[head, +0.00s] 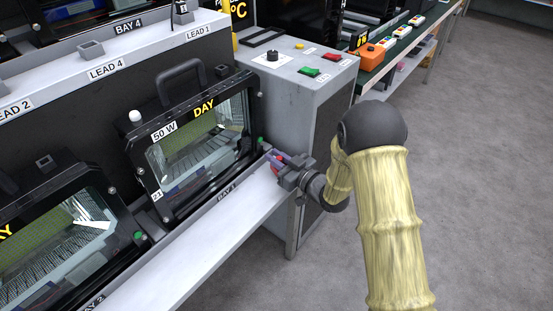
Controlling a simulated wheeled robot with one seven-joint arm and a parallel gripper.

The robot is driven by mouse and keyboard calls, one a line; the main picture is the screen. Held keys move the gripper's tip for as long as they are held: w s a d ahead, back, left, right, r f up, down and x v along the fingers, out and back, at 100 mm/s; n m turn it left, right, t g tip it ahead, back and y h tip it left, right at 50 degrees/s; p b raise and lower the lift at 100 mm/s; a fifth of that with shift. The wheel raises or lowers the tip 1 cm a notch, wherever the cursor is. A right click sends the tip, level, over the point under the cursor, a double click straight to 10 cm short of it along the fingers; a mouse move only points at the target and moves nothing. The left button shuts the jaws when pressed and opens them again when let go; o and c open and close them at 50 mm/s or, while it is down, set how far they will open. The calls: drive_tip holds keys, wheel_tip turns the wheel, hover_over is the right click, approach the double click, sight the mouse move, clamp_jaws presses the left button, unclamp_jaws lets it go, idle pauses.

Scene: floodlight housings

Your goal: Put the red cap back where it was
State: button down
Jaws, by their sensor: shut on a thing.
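My gripper (275,163) is at the right end of the white ledge, beside the lower right corner of the DAY floodlight housing (158,196). It is shut on a small red thing, which looks like the red cap (279,157). Only a little red shows between the jaws, so its shape and tilt are hard to tell. I cannot tell whether it touches the housing. The housing has a black frame, a glass front and a "50 W" label.
The white ledge (190,245) marked BAY 1 runs along the front. A second housing (75,240) stands at left with a green cap (138,236). A grey control cabinet (300,80) with coloured buttons stands behind my gripper. Open grey floor lies at right.

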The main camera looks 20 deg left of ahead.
drive_tip(key=shift+f+b, duration=0.3)
drive_tip(key=shift+f, duration=0.1)
drive_tip(key=shift+f, duration=0.25)
drive_tip(key=c, duration=1.4)
unclamp_jaws()
drive_tip(key=shift+o, duration=0.2)
drive_tip(key=shift+r, duration=0.1)
